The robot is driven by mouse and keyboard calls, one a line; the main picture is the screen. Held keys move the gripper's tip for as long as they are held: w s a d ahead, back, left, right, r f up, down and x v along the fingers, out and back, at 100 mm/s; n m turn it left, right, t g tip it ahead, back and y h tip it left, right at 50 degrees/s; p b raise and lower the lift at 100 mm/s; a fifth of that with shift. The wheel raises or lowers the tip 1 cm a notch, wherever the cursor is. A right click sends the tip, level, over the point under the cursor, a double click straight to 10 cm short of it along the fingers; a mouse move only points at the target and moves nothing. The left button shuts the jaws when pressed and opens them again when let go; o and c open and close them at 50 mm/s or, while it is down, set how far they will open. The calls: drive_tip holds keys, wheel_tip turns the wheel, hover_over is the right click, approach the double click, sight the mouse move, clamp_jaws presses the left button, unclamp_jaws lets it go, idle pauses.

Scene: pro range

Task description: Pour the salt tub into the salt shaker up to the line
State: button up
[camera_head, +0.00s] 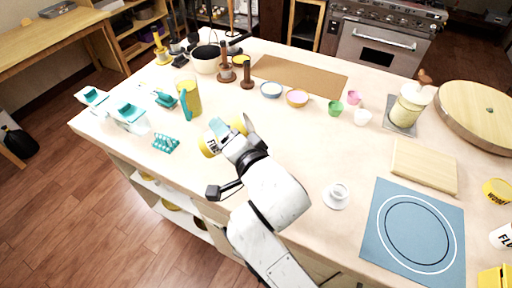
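My gripper (228,138) is over the left-middle part of the worktop, at the end of my white arm. A whitish piece with yellow ends (208,146) shows right at it. It may be a labelled tub lying on its side, but I cannot tell whether it is the salt tub. My gripper's body hides the fingertips, so I cannot tell whether they are closed on it. I cannot pick out the salt shaker or its line for certain. A small white cup-like piece on a round saucer (337,196) stands right of my arm.
A blue mat (376,244), a wooden board (425,166) and a round wooden disc (480,112) are at right. The centre worktop is clear.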

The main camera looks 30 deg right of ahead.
drive_tip(key=shift+f+m+t+b, duration=0.35)
drive_tip(key=shift+m+b, duration=0.45)
drive_tip(key=shift+b, duration=0.4)
idle(1.5)
drive_tip(key=shift+s+d+r+m+t+y+b, duration=0.1)
drive_tip(key=shift+d+r+m+t+y+b, duration=0.15)
drive_tip(key=shift+r+m+y+b, duration=0.45)
idle(2.4)
